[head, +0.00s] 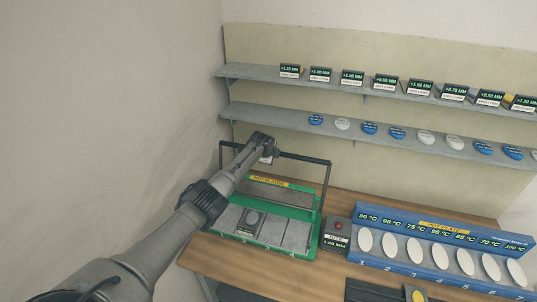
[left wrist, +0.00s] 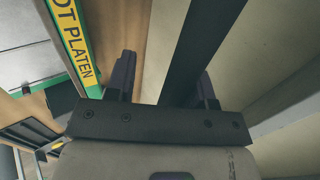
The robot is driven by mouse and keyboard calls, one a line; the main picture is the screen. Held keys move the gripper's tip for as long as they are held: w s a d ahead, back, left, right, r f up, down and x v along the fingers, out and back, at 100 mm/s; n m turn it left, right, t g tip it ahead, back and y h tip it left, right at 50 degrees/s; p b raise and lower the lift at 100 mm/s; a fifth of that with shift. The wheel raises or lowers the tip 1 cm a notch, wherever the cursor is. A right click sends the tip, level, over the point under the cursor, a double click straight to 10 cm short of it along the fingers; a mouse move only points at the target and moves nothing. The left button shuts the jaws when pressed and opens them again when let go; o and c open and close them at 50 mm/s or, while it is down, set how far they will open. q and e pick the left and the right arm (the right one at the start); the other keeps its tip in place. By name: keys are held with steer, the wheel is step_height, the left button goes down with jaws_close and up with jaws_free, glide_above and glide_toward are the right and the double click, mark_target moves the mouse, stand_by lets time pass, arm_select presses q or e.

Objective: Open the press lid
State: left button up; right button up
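The press (head: 306,246) has a green frame and stands at the left end of the wooden bench. A yellow "HOT PLATEN" label (head: 268,181) marks its green rear part, and also shows at upper left in the left wrist view (left wrist: 76,42). Its dark handle bar (head: 302,157) is raised above the press on upright side arms. My left gripper (head: 266,150) is at the bar's left half. In the left wrist view the bar (left wrist: 205,45) runs between my two fingers (left wrist: 165,82), with a visible gap on the left side. My right gripper is not in view.
A grey control box (head: 337,236) stands just right of the press. A blue hot-plate rack (head: 440,262) with several white ovals is further right. Two wall shelves (head: 290,117) carry labelled boxes and blue and white discs. A wall is close on the left.

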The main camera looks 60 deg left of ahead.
arm_select(q)
steer(key=shift+s+r, duration=0.25)
steer(key=shift+r, duration=0.15)
steer(key=v, duration=1.2)
steer(key=shift+d+r+p, duration=0.25)
steer(key=shift+r+p, duration=0.05)
steer(key=shift+s, duration=0.1)
